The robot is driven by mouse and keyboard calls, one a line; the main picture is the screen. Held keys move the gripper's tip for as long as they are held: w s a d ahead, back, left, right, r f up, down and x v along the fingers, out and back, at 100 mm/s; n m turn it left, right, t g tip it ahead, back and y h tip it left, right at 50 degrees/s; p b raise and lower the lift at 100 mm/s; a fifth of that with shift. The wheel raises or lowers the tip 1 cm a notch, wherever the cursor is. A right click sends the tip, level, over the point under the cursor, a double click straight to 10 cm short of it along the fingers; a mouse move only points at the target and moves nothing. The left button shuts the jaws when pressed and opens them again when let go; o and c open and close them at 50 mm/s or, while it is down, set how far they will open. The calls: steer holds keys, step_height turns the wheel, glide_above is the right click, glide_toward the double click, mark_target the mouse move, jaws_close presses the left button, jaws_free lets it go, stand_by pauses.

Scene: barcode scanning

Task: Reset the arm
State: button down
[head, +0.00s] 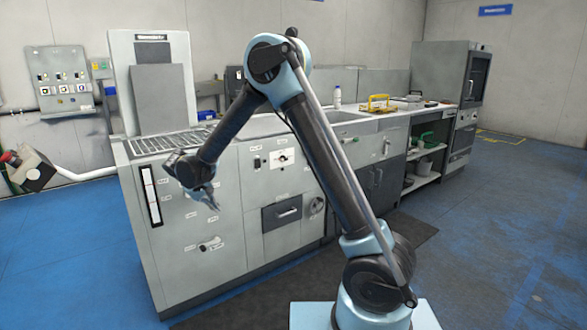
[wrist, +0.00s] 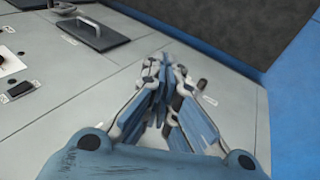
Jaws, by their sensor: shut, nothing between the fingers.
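My arm rises from its base at the lower right of the head view, bends at a high elbow and comes down to the left. My gripper (head: 210,199) hangs in front of the grey cabinet front (head: 235,225), pointing down and to the right. In the wrist view my gripper (wrist: 158,65) has its fingertips together, with nothing between them. The cabinet panel fills much of that view behind the fingers. I cannot tell the exact gap between the fingertips and the panel.
A dark drawer with a handle (head: 287,213) and small knobs line the cabinet. A white bottle (head: 337,97) and a yellow caddy (head: 378,104) stand on the counter. A tall grey machine (head: 160,85) stands at the left. Blue floor (head: 60,260) lies open at the left.

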steer(key=s+d+r+m+g, duration=0.15)
steer(key=d+r, duration=0.25)
steer(key=d, duration=0.7)
steer(key=s+d+r+m+y, duration=0.15)
steer(key=d+r, duration=0.35)
steer(key=d, duration=0.6)
steer(key=s+d+r+g, duration=0.15)
steer(key=d+r, duration=0.25)
steer(key=d, duration=0.7)
steer(key=s+d+m, duration=0.2)
steer(key=s+d, duration=1)
steer(key=s+d+f+m+y, duration=0.1)
steer(key=s+d+f, duration=0.1)
steer(key=s+f, duration=0.2)
steer(key=s+d+f+m+y, duration=0.1)
steer(key=s+d+f, duration=0.2)
steer(key=s, duration=0.5)
steer(key=shift+s+d+f+m, duration=0.15)
steer(key=shift+s+f+m, duration=0.2)
steer(key=shift+f, duration=0.3)
steer(key=shift+w, duration=0.1)
steer(key=shift+w+f, duration=0.2)
steer(key=shift+w, duration=0.25)
